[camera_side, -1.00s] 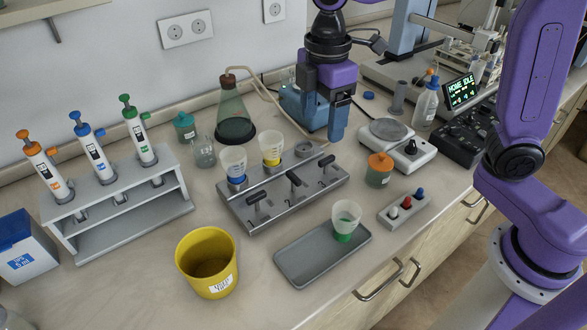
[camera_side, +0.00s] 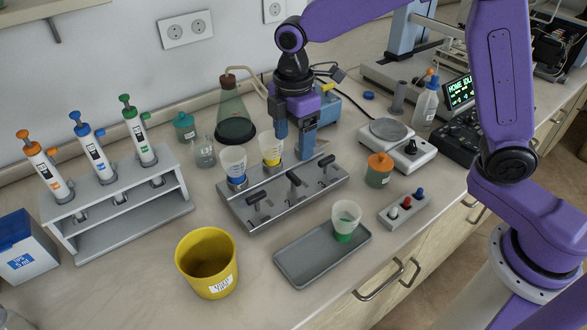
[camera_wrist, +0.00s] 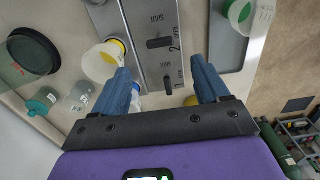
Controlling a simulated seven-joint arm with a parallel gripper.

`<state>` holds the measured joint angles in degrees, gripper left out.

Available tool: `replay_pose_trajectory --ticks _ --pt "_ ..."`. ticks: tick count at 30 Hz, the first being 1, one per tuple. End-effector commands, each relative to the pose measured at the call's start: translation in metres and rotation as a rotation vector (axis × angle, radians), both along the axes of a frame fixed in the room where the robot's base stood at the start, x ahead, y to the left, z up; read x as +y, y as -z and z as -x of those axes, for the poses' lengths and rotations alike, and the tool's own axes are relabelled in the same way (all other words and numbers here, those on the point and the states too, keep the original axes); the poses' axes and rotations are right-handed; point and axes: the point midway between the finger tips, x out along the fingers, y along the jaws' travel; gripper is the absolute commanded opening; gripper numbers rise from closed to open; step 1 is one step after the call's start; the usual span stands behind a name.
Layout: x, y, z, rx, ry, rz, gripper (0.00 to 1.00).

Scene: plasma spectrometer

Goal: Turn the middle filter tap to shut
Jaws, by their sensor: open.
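The grey filter manifold (camera_side: 277,201) carries three black taps in a row. The middle tap (camera_side: 295,182) is a dark bar handle; in the wrist view the middle tap (camera_wrist: 160,43) lies left-right, beside a "2" and near a "SHUT" mark. My gripper (camera_side: 294,148) is open and empty, fingers pointing down, above the manifold's back edge by the yellow-ringed funnel (camera_side: 271,151). In the wrist view my gripper (camera_wrist: 160,66) has its fingers apart, with the middle tap between and beyond their tips. No contact with the tap shows.
A blue-ringed funnel (camera_side: 233,166) stands on the left station. The left tap (camera_side: 259,207) and right tap (camera_side: 326,165) flank the middle one. A grey tray (camera_side: 290,262) with a green-bottomed cup (camera_side: 345,221) and a yellow bin (camera_side: 205,270) stand in front. A flask (camera_side: 234,117) stands behind.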

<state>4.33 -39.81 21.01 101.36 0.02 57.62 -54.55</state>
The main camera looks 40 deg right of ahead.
Motion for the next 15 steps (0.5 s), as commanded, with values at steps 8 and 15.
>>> replay_pose_trajectory --ticks 8,15 --pt "0.000 0.053 0.001 0.004 0.001 0.003 0.74" --pt "0.000 0.082 0.001 0.002 0.001 0.001 0.74"
